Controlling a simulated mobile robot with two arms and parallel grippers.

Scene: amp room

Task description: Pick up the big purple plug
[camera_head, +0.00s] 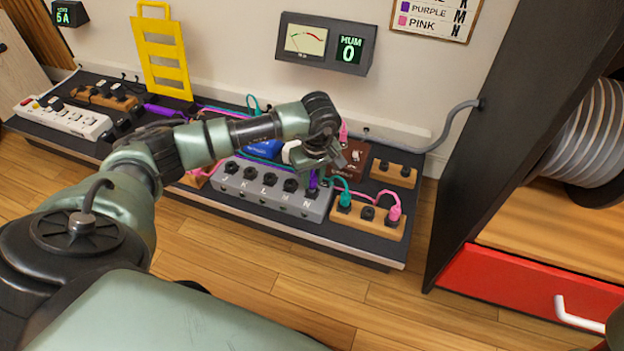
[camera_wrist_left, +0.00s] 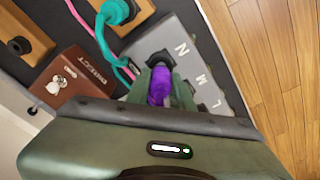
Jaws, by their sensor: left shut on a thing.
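The big purple plug (camera_wrist_left: 160,88) is between the fingers of my left gripper (camera_wrist_left: 158,90), which is shut on it. In the head view a small part of the purple plug (camera_head: 312,181) shows below my left gripper (camera_head: 318,163). The plug stands at the right end of the grey socket block (camera_head: 262,196), by the letter N. Its dark tip is at or in the N socket; I cannot tell how deep it sits. My right gripper is not in view.
A wooden block (camera_head: 367,225) with a teal plug (camera_head: 345,200) and a pink plug (camera_head: 394,212) is close on the right. A brown box (camera_head: 352,160) is behind. A dark cabinet (camera_head: 480,130) stands right. The floor in front is clear.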

